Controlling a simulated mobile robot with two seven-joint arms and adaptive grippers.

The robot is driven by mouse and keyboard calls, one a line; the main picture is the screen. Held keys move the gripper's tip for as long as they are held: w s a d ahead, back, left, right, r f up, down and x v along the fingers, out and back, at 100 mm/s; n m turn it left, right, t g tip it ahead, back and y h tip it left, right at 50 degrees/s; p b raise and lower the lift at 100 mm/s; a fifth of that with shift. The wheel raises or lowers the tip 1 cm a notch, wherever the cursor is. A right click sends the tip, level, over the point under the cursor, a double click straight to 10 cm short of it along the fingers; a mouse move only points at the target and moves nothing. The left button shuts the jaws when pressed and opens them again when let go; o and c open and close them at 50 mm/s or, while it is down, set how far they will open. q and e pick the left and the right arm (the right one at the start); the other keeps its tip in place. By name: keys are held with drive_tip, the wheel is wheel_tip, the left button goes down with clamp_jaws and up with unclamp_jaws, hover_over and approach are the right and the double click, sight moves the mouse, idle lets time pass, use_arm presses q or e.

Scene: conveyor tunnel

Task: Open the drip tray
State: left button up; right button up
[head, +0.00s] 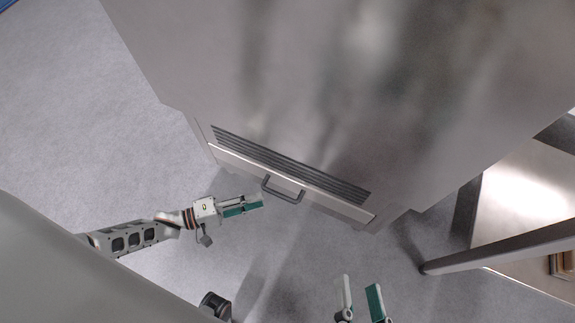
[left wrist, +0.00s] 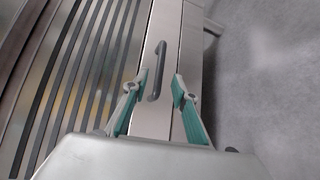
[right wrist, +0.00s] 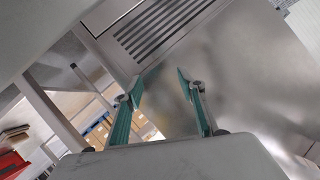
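The drip tray (head: 330,207) is a flat metal drawer front low on the steel machine, under a dark slotted grille, and looks closed. Its dark bar handle (head: 283,189) sticks out from the front. In the left wrist view the handle (left wrist: 157,71) lies ahead of and between the fingertips. My left gripper (head: 261,202) is open and empty, just left of the handle in the head view. My right gripper (head: 360,284) is open and empty, lower right of the tray and away from it. The right wrist view shows its open fingers (right wrist: 158,80) facing the machine.
The large steel machine body (head: 300,90) fills the upper middle. A metal table (head: 525,190) with a leg (head: 490,248) stands at the right. Grey floor (head: 70,100) is clear at the left and in front of the tray.

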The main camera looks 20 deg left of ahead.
sight(278, 194)
use_arm(q)
drive_tip(key=shift+b+x, duration=0.75)
drive_tip(key=shift+x, duration=3.2)
use_arm(e)
drive_tip(key=shift+s+a+m, duration=0.15)
drive_tip(key=shift+a+m, duration=0.5)
drive_tip(key=shift+m, duration=0.35)
use_arm(q)
drive_tip(key=shift+w, duration=0.1)
clamp_jaws()
